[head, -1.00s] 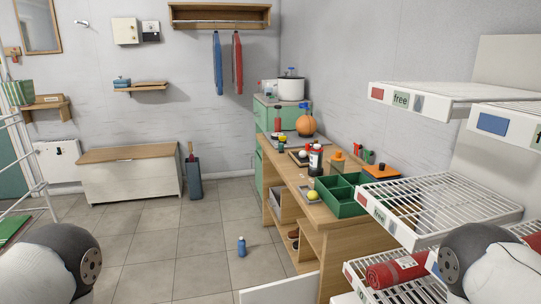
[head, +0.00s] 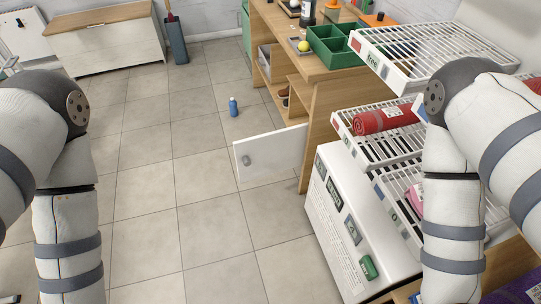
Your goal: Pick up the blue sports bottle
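The blue sports bottle (head: 233,107) stands upright on the tiled floor in the head view, left of the wooden desk and just beyond an open white cabinet door. It is small and far from me, with clear floor around it. My two arms show at the left and right edges of the view, both well short of the bottle. Neither gripper is visible, so I cannot see their fingers.
An open white door (head: 270,155) juts out from the wooden desk (head: 285,68) near the bottle. White wire shelves (head: 432,50) with a rolled red towel (head: 384,118) and a white cabinet (head: 345,225) crowd the right. Tiled floor (head: 150,190) lies free ahead and left.

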